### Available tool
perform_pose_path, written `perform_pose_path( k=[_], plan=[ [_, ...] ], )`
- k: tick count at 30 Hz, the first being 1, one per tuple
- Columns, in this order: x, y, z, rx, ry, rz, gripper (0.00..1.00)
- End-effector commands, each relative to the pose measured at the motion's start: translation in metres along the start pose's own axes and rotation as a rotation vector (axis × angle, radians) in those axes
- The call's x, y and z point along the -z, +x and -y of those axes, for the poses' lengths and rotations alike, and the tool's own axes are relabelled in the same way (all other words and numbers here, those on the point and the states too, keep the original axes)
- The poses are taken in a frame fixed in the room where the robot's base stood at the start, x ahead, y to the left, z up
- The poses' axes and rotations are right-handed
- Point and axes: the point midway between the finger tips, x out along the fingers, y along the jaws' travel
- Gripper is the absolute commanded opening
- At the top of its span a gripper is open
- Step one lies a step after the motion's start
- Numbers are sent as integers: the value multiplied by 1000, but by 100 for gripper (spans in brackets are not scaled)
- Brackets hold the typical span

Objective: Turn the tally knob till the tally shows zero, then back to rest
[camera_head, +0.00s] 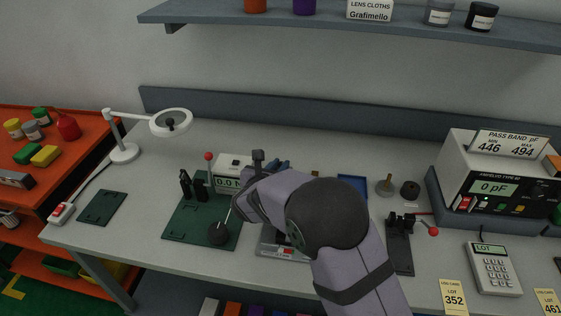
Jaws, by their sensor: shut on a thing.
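My gripper (255,195) is at the middle of the bench, with my arm reaching in from the lower right. Its fingertips are hidden behind my wrist and forearm. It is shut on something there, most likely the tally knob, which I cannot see. A low grey unit (270,245) with a small red marking shows partly below my arm. It may carry the tally, but no tally number is readable.
Left of my gripper is a dark green plate (185,225) with black posts and a black round weight (219,234). A force gauge (233,163) stands behind. A black fixture with a red-knobbed lever (433,231) and a meter (490,187) are at right. A magnifier lamp (124,152) stands far left.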

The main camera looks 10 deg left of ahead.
Motion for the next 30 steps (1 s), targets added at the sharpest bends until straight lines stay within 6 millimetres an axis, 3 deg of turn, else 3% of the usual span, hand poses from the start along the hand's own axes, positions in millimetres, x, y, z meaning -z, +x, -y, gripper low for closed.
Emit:
perform_pose_path(
  k=[14, 15, 17, 30],
  plan=[
    [-3, -1, -1, 56, 25, 5, 0],
    [-3, -1, -1, 56, 25, 5, 20],
    [-3, -1, -1, 56, 25, 5, 33],
    [0, -7, -2, 54, 23, 1, 33]
  ],
)
